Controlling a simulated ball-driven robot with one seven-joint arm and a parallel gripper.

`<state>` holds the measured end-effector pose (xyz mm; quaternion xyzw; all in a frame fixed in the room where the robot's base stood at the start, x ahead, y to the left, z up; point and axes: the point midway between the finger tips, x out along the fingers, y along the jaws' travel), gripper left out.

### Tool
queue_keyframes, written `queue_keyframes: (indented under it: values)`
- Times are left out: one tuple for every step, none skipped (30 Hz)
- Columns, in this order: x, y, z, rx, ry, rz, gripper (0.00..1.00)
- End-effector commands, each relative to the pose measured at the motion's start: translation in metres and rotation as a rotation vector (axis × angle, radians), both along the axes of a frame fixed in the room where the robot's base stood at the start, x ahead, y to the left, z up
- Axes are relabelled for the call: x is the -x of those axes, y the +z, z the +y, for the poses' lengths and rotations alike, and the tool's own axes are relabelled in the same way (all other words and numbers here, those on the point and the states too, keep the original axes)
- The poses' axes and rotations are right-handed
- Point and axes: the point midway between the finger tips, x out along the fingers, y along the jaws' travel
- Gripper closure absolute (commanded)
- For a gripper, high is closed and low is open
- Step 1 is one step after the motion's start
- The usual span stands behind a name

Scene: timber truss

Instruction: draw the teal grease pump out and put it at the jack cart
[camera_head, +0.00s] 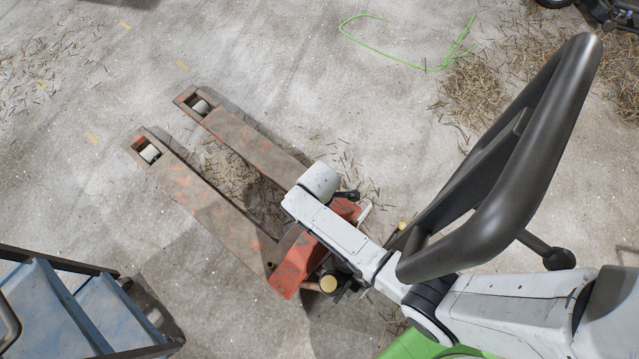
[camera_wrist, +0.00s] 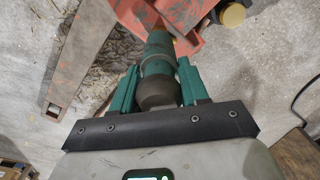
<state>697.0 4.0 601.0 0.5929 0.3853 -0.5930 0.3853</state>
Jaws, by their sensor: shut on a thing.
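The teal grease pump (camera_wrist: 157,66), with a dark rounded end, is between the teal fingers of my gripper (camera_wrist: 160,82) in the wrist view. The gripper is shut on it. The pump's far end overlaps the orange body of a pallet jack in this picture; I cannot tell whether they touch. This jack cart (camera_head: 298,262), orange and worn, stands on the floor in the head view, its two forks pointing to the upper left. My white arm reaches over its body and hides part of it. My gripper and the pump cannot be made out clearly in the head view.
Blue steps with dark rails (camera_head: 75,310) stand at the lower left. A green hose or cord (camera_head: 395,60) lies at the top. Straw (camera_head: 475,90) is scattered on the concrete. Floor left of and beyond the forks is mostly clear. A wooden piece (camera_wrist: 298,153) is at the wrist view's right.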

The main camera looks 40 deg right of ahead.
Motion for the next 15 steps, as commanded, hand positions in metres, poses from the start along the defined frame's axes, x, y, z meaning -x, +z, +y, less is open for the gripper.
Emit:
queue_keyframes:
  values:
    - [-0.0005,0.0004,0.0,0.0,0.0,-0.001,0.74]
    - [-0.0005,0.0004,0.0,0.0,0.0,-0.001,0.77]
    - [-0.0005,0.0004,0.0,0.0,0.0,-0.001,0.81]
    - [-0.0005,0.0004,0.0,0.0,0.0,-0.001,0.84]
    - [-0.0005,0.0004,0.0,0.0,0.0,-0.001,0.87]
    - [-0.0005,0.0004,0.0,0.0,0.0,-0.001,0.91]
    - [-0.0005,0.0004,0.0,0.0,0.0,-0.001,0.94]
    - [-0.0005,0.0004,0.0,0.0,0.0,-0.001,0.96]
    - [-0.0004,0.0004,-0.0001,0.0,0.0,-0.001,1.0]
    - [-0.0004,0.0004,-0.0001,0.0,0.0,-0.001,1.0]
    - [-0.0004,0.0004,-0.0001,0.0,0.0,-0.001,1.0]
    - [-0.0004,0.0003,-0.0001,0.0,0.0,-0.001,1.0]
    - [-0.0004,0.0003,-0.0001,0.0,0.0,-0.001,1.0]
    - [-0.0004,0.0003,-0.0001,0.0,0.0,-0.001,1.0]
    - [-0.0004,0.0003,-0.0001,0.0,0.0,-0.001,1.0]
